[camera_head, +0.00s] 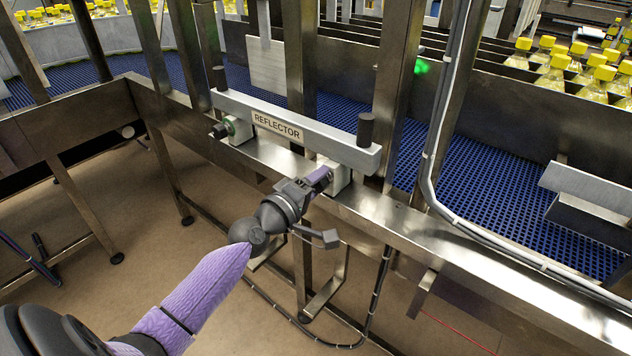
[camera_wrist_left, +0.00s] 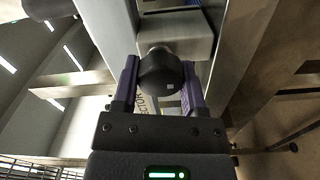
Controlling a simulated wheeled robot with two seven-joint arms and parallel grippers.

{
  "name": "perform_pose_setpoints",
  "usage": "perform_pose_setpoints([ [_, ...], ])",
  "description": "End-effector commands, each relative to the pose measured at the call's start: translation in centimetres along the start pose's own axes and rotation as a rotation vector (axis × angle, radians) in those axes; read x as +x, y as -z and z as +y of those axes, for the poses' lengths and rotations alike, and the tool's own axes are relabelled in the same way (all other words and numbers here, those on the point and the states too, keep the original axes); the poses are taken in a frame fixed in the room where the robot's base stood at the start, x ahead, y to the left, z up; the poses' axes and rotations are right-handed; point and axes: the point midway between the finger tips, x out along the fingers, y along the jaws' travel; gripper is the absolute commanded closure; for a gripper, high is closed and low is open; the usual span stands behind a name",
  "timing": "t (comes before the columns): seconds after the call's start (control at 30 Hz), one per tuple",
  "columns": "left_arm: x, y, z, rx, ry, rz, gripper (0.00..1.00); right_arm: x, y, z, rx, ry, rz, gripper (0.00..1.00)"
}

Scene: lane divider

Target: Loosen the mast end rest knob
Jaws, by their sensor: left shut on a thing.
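A grey bar labelled REFLECTOR (camera_head: 277,126) lies across two pale rest blocks on the steel rail. The right block (camera_head: 341,178), near a tall steel post (camera_head: 400,90), has my left gripper (camera_head: 320,177) in front of it. In the left wrist view a round black knob (camera_wrist_left: 161,74) with a small white square sits between the two purple fingers of my left gripper (camera_wrist_left: 160,82), which is shut on it. In the head view the gripper hides this knob. The left block's black knob (camera_head: 219,130), with a green ring, is free. My right gripper is not in view.
Black upright pegs (camera_head: 365,129) stand near both ends of the bar. A grey cable (camera_head: 436,140) runs down the post and along the rail. Behind is a blue conveyor (camera_head: 490,170) with yellow-capped bottles (camera_head: 557,70) at the right. Open floor lies in front of the rail.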

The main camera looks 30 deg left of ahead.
Motion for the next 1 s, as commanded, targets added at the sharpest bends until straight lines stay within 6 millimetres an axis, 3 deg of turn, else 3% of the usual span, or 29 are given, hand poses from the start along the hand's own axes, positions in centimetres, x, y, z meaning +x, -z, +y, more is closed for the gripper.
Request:
perform_pose_setpoints([
  [0.5, 0.03, 0.12, 0.15, -0.018, -0.004, 0.003, 1.0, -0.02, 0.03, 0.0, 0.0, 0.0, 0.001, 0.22],
  [0.53, 0.03, 0.12, 0.15, -0.017, -0.004, 0.003, 0.44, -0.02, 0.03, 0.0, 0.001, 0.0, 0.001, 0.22],
  [0.67, 0.03, 0.1, 0.12, -0.017, -0.003, 0.003, 0.16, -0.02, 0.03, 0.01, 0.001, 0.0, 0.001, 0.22],
  [0.7, 0.02, 0.09, 0.11, -0.017, -0.003, 0.002, 0.1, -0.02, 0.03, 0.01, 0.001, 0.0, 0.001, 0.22],
  [1.0, -0.25, 0.04, -0.01, -0.017, 0.0, 0.001, 0.1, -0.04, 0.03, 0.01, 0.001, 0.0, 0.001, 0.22],
])
